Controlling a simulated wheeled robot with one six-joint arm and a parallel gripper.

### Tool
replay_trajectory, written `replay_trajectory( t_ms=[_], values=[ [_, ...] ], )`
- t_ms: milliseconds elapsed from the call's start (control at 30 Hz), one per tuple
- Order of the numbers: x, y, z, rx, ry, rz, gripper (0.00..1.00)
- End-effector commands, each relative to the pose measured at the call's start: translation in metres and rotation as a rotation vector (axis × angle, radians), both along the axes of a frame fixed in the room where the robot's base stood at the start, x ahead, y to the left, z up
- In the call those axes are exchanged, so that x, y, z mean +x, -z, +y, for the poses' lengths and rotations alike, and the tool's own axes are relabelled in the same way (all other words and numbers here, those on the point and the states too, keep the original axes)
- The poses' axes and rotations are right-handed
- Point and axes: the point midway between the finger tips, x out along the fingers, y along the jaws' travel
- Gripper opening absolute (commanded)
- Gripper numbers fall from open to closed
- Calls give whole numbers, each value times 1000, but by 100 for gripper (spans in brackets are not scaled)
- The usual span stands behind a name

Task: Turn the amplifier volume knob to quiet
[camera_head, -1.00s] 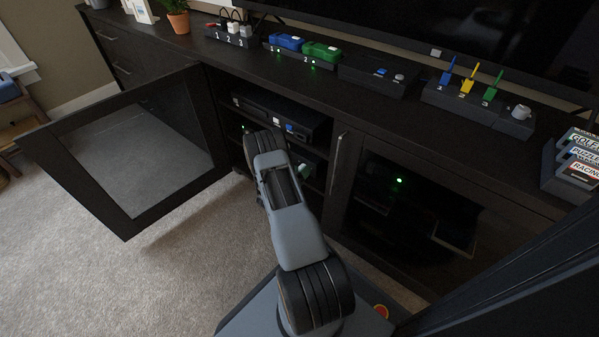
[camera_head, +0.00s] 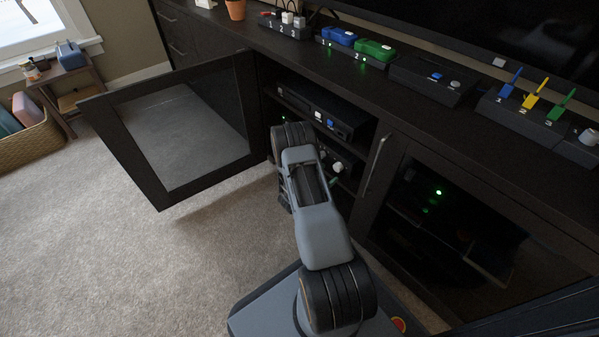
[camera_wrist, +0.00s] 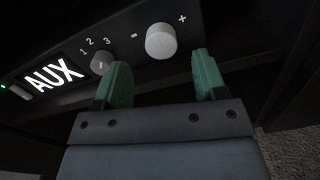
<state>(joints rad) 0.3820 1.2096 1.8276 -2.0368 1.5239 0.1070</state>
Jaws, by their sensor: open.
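The amplifier (camera_wrist: 125,45) is a dark unit on a shelf inside the open cabinet; in the head view its front (camera_head: 335,160) shows partly behind my arm. In the wrist view its white round volume knob (camera_wrist: 161,41) sits between "-" and "+" marks. The knob appears between and beyond the fingertips, with no contact visible. In the head view my arm hides most of the gripper.
The left cabinet door (camera_head: 165,130) stands wide open. A black box unit (camera_head: 325,107) lies on the shelf above the amplifier. The right glass door (camera_head: 440,220) is shut, with a handle (camera_head: 376,163). Carpet (camera_head: 110,230) is clear at left.

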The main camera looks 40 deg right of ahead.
Motion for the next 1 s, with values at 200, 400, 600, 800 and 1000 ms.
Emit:
replay_trajectory(
  t_ms=[200, 400, 600, 800, 1000],
  values=[
    [-3, -3, 48, 1, -5, 5, 65],
    [-7, -3, 90, 1, -5, 5, 65],
    [-9, -39, 94, 41, 117, -69, 65],
    [-17, -80, 100, 113, 256, -160, 65],
    [-29, -116, 112, 205, 389, -261, 65]
  ],
)
